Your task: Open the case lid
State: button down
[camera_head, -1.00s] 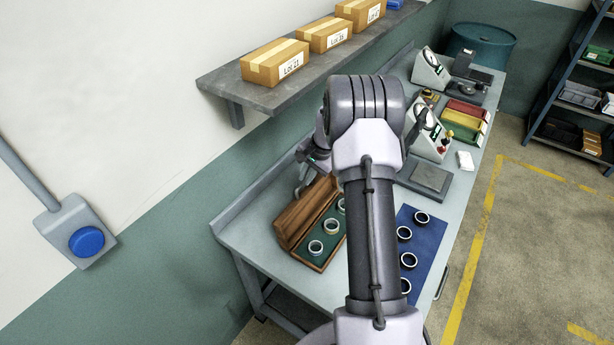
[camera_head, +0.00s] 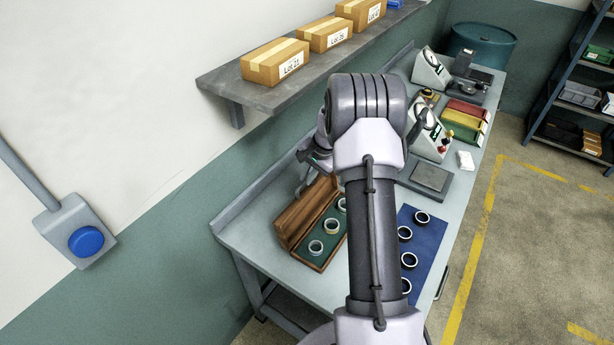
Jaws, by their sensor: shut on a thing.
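The wooden case (camera_head: 322,262) lies on the bench, with silvery rings in its green-lined tray. Its lid (camera_head: 297,219) stands raised along the tray's left, wall-side edge, so the case is open. My gripper (camera_head: 304,186) is partly seen at the far end of the lid, beside and behind my arm. It is shut on the lid, though its fingertips are small and partly hidden. My arm covers the right part of the case.
A blue mat (camera_head: 421,243) with several dark rings lies right of my arm. A grey plate (camera_head: 430,179), dial gauges (camera_head: 427,127) and coloured bins (camera_head: 467,114) stand farther along the bench. A wall shelf (camera_head: 250,97) with boxes overhangs the back.

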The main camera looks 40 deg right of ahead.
jog(key=s, duration=0.2)
jog(key=s+d+b, duration=0.1)
jog(key=shift+s+r, duration=0.2)
jog(key=shift+s, duration=0.15)
jog(key=c, duration=1.5)
grip_release()
jog(key=shift+w+f, duration=0.1)
jog(key=shift+d, duration=0.1)
jog(key=p+v, duration=0.1)
jog(key=v, duration=1.6)
jog(key=shift+r+p, duration=0.3)
jog(key=shift+p, duration=0.1)
